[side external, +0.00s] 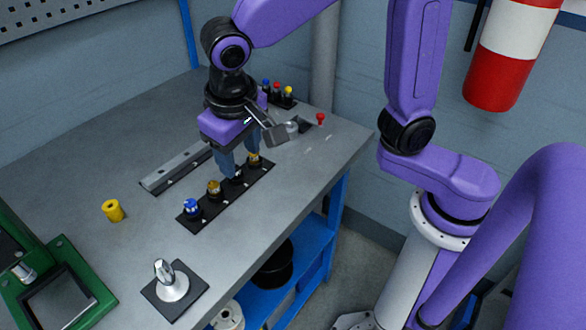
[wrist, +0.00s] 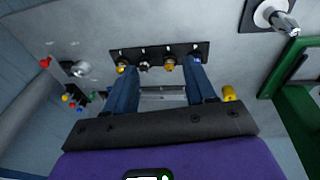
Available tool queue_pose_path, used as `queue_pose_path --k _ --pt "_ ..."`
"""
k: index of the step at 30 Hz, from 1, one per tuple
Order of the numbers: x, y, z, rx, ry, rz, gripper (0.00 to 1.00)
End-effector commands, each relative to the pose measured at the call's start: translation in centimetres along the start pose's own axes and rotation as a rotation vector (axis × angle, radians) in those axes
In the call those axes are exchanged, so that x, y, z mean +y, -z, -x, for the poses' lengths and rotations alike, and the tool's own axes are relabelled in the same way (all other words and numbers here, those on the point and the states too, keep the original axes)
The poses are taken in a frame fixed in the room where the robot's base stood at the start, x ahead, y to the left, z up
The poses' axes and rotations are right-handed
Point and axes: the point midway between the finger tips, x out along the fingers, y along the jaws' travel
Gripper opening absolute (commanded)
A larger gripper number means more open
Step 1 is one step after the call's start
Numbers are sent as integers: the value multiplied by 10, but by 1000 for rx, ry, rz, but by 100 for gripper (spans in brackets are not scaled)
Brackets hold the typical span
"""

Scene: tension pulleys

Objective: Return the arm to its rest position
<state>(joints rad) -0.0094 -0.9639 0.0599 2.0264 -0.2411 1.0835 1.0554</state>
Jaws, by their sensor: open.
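My gripper (side external: 234,173) hangs from my purple arm over the workbench, with its blue-grey fingers pointing down. In the wrist view my gripper (wrist: 162,78) has its fingers wide apart with nothing between them. The fingertips overlap a black strip (side external: 235,188) on the bench; the exact gap cannot be told. The strip bears a blue-topped piece (side external: 191,207), a gold piece (side external: 214,190) and another gold piece (side external: 254,160). In the wrist view a dark silver piece (wrist: 144,63) also shows; my fingers hide it in the side view.
A metal rail (side external: 176,170) lies behind the strip. A yellow cylinder (side external: 113,210) stands on the left, near a green fixture (side external: 75,304). A silver post (side external: 172,280) stands at the front. A red knob (side external: 320,118) and several coloured pieces (side external: 278,91) are at the far end.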

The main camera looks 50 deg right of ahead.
Motion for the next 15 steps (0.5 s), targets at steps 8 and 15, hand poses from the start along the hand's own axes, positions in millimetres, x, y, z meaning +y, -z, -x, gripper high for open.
queue_pose_path --k 8,15 --pt "60 -56 -9 -41 74 382 55" --pt "108 -112 -17 -55 148 708 55"
